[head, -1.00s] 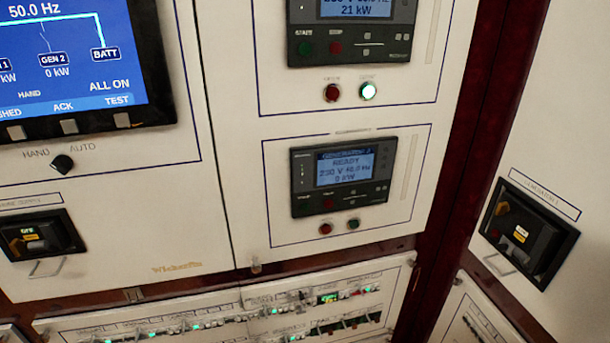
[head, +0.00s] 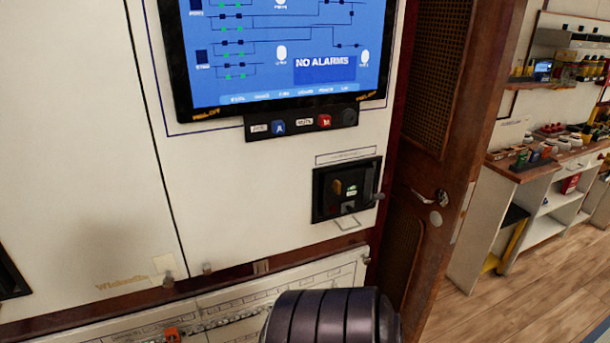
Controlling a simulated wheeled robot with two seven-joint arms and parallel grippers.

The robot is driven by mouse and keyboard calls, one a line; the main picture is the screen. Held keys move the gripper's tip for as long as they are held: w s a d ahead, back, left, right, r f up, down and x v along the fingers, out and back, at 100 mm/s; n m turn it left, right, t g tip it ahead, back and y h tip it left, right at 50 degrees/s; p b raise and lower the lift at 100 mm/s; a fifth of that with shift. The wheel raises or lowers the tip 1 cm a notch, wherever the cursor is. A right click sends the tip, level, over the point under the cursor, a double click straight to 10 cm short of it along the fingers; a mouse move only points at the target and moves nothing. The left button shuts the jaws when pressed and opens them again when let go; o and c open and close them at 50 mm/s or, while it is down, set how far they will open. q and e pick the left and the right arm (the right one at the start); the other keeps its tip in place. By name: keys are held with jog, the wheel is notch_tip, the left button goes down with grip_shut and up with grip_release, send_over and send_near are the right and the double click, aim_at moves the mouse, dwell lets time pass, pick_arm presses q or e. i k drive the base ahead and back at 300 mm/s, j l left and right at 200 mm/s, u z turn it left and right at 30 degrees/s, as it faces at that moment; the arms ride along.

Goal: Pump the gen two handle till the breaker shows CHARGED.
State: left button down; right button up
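A black-framed breaker (head: 347,190) is set in the white panel, below the blue screen and beside the wooden door. Its label is too small to read, so I cannot tell whether it is the gen two breaker. A small green-and-white indicator (head: 351,190) shows on its face, but its word is not readable. A grey knob or lever end stands out at its right edge. A thin wire loop hangs below it. Neither of my grippers is in view.
A blue screen (head: 280,50) reads NO ALARMS, with buttons below it. A wooden door (head: 415,190) with a metal handle stands right of the panel. Beyond it are a workbench (head: 540,165) and open wooden floor (head: 530,300). A lower breaker row (head: 210,320) is partly hidden.

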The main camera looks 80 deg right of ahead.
aim_at(377, 196)
jog(key=k+z, duration=0.2)
jog(key=z, duration=0.15)
jog(key=k+j+z, duration=0.1)
jog(key=z, duration=0.25)
jog(key=k+l+z, duration=0.1)
jog(key=k+z, duration=0.25)
jog(key=z, duration=1.3)
jog(key=i+j, duration=0.05)
